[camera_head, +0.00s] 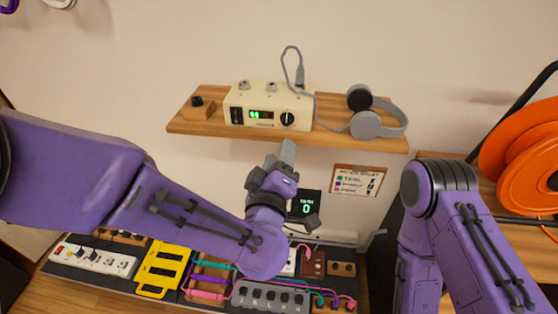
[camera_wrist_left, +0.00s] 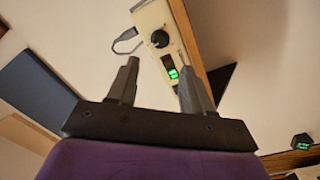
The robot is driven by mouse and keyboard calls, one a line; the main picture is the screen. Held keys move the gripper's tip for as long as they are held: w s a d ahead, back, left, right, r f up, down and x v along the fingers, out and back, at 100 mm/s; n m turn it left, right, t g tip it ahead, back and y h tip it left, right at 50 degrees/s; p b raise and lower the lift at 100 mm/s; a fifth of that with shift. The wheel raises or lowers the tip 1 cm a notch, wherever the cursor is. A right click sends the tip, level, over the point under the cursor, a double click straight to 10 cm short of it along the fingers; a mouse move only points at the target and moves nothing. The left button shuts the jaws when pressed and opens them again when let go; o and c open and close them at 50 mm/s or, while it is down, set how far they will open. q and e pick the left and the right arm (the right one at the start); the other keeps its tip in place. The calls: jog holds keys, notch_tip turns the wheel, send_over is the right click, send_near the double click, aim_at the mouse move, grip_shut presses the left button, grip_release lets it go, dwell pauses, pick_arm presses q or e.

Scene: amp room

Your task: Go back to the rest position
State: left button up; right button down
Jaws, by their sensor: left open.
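My left gripper (camera_head: 286,155) is raised in front of the wall, just below the wooden shelf in the head view. In the left wrist view its two fingers (camera_wrist_left: 155,85) are apart with nothing between them. The cream amplifier box (camera_head: 268,104) on the shelf lies beyond the fingers, and it also shows in the left wrist view (camera_wrist_left: 152,22). My right arm comes in at the right of the head view, bent downward, and its gripper is out of sight.
The wooden shelf (camera_head: 335,138) holds grey headphones (camera_head: 364,126) and a small wooden block with a black knob (camera_head: 197,108). Below lie a pedalboard with a yellow holder (camera_head: 162,268) and a power strip (camera_head: 93,260). An orange cable reel (camera_head: 520,150) stands at right.

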pick_arm(q)
jog(key=shift+s, duration=0.1)
dwell(0.3)
jog(key=s+a+f+m+g+y, duration=0.15)
jog(key=a+f+g, duration=0.25)
jog(key=a+f, duration=0.65)
jog(key=s+a+f+g+y, duration=0.25)
jog(key=a+f, duration=0.45)
jog(key=f, duration=0.7)
jog(key=s+a+f+g+y, duration=0.1)
jog(key=s+a+f+g, duration=0.1)
jog(key=s+a+f, duration=0.2)
jog(key=s+a+f+g+y, duration=0.1)
jog(key=s+a+f+g, duration=0.2)
jog(key=s, duration=0.8)
jog(key=s+a+f+g+y, duration=0.1)
jog(key=s+a+f+g, duration=0.2)
jog(key=s+a+f, duration=0.4)
jog(key=shift+s+a+f, duration=0.25)
jog(key=shift+s+f, duration=0.4)
jog(key=shift+s, duration=0.05)
